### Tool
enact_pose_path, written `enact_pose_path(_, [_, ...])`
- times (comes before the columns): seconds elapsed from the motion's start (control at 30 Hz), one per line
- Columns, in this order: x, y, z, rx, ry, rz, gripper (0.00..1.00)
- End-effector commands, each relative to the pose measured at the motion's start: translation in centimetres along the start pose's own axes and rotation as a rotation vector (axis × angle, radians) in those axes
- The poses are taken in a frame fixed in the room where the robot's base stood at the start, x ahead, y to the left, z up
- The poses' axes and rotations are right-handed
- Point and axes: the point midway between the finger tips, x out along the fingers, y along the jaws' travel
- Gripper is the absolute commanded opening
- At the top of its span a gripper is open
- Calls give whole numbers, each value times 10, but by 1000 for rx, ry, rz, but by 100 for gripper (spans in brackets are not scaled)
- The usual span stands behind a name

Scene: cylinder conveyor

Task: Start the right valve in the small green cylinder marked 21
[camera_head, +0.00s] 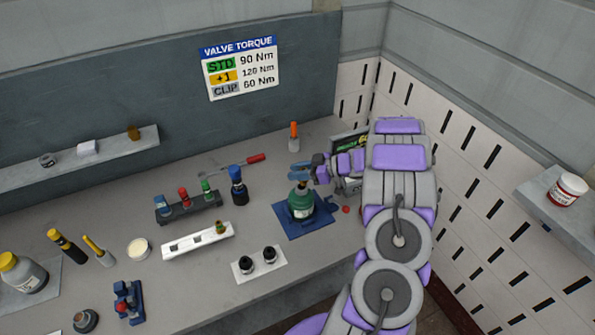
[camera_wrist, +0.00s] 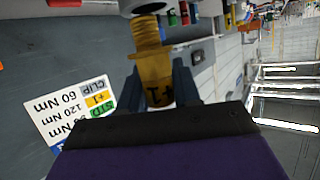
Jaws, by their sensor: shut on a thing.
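The small green cylinder (camera_head: 301,207) stands upright on a blue base (camera_head: 322,220) on the bench. No number can be read on it. My gripper (camera_head: 301,172) reaches in from the right, just above the cylinder's neck. In the wrist view my gripper (camera_wrist: 160,85) is shut on a brass valve (camera_wrist: 152,62) with a dark "+1"-like mark on its body. The valve's threaded end points at a pale round ring (camera_wrist: 145,7) at the top edge. Whether the thread touches or has entered the neck cannot be told.
A sign (camera_head: 240,68) lists STD 90, +1 120 and CLIP 60 Nm. Left of the cylinder are a white slotted tray (camera_head: 185,243) with one valve, a tool rack (camera_head: 190,210) and a blue bottle (camera_head: 238,190). Two black parts (camera_head: 258,262) sit in front. The wall is close at right.

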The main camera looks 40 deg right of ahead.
Motion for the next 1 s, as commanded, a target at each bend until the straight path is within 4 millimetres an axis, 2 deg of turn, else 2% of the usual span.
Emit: enact_pose_path(1.0, [6, -8, -2, -4, 0, 2, 0])
